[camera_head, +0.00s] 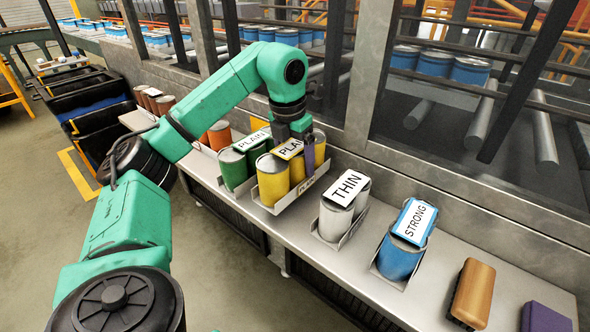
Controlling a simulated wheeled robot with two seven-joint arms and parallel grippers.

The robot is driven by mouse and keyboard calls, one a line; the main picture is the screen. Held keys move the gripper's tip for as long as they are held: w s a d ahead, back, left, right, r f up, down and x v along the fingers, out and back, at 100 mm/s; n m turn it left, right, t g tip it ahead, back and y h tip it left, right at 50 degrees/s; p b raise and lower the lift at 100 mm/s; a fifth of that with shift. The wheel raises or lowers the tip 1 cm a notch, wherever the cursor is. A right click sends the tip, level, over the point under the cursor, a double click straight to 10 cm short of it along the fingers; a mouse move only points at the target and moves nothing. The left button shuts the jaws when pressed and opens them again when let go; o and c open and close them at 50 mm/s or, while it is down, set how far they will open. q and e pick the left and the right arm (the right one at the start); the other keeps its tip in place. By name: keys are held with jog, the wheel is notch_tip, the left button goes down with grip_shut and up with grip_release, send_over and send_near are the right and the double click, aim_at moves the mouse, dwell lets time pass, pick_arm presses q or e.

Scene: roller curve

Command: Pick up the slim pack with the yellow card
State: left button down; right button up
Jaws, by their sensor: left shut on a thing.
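The slim pack with the yellow card (272,181) is a set of yellow cans with a card reading PLAIN on top. It stands upright in a pale metal tray (284,207) on the long grey shelf. My left gripper (299,143) comes down over its right end from above and is shut on the pack. The fingertips are largely hidden by the wrist and the cans. A narrow purple upright part shows right beside the gripper; I cannot tell what it belongs to. Whether the pack is clear of the tray cannot be told. My right gripper is out of view.
Close on the left stands a green pack (234,168) with a PLAIN card. To the right stand a white THIN pack (336,216), a blue STRONG pack (397,258), a brown block (472,292) and a purple block (545,318). A wall with window posts runs behind the shelf.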

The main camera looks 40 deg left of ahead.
aim_at(297, 145)
pick_arm(q)
notch_tip(297, 145, up, 7)
jog(key=shift+p, duration=0.95)
notch_tip(297, 145, up, 9)
jog(key=p, duration=0.6)
jog(key=shift+r+p, duration=0.2)
jog(key=shift+p, duration=0.2)
